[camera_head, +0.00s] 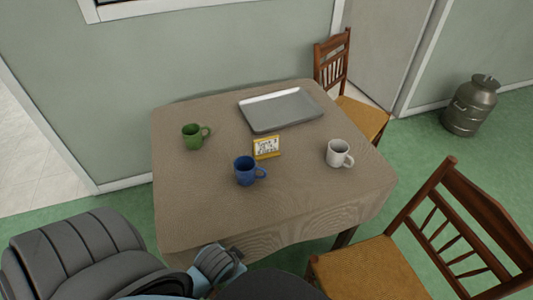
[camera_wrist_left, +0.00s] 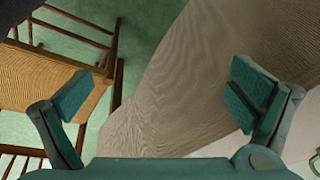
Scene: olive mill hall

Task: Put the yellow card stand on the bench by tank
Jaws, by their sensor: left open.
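The yellow card stand (camera_head: 266,147) is upright on the cloth-covered table (camera_head: 195,215), near its middle. Its white face carries dark lettering. It stands just behind and right of the blue mug (camera_head: 245,171). My left gripper (camera_wrist_left: 162,95) is open and empty in the left wrist view, with the tablecloth's edge and a chair beyond its fingers. In the head view only part of it (camera_head: 228,262) shows, low at the table's near edge and well short of the card stand. My right gripper is not in view. No bench or tank can be clearly identified.
A green mug (camera_head: 192,137), a white mug (camera_head: 338,154) and a grey tray (camera_head: 281,110) share the table. Wooden chairs stand at the near right (camera_head: 365,270) and far right (camera_head: 361,112). A metal can (camera_head: 470,106) stands on the green floor by the wall.

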